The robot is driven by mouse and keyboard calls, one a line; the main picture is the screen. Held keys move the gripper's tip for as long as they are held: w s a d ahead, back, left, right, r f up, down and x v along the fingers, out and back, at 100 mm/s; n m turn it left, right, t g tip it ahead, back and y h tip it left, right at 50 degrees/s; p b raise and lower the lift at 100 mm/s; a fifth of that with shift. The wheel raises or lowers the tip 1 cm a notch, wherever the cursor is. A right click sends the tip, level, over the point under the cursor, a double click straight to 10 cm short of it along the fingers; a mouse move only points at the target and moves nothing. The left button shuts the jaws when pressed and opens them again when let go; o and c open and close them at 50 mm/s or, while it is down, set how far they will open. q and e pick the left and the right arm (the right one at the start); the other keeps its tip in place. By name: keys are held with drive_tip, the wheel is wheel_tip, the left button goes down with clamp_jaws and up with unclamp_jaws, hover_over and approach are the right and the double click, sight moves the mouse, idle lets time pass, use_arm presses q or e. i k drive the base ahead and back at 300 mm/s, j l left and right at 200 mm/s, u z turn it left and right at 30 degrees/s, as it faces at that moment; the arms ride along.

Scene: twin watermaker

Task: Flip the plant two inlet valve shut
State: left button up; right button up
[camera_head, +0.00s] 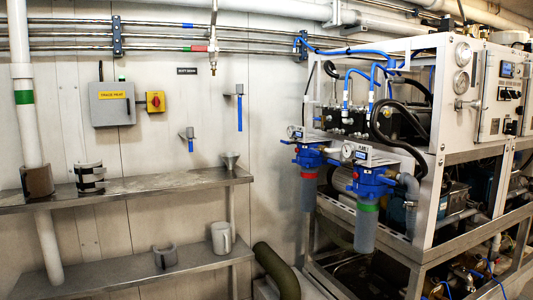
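A wall valve with a long blue handle hanging down (239,112) is at the centre of the head view. A second, smaller wall valve with a blue handle (190,143) is lower and to its left, its handle also pointing down. Two blue-headed filter housings, a left one (308,160) and a right one (370,187), hang on the front of the white machine frame. The right one has a white plate with lettering too small to read surely. I cannot tell which valve is the plant two inlet. Neither of my grippers is in view.
A steel upper shelf (130,190) and lower shelf (130,276) run along the left wall. A grey box (112,104) and red-yellow switch (155,102) are on the wall. A dark hose (275,268) lies low centre.

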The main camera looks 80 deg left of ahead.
sight(311, 150)
drive_tip(key=u, duration=2.6)
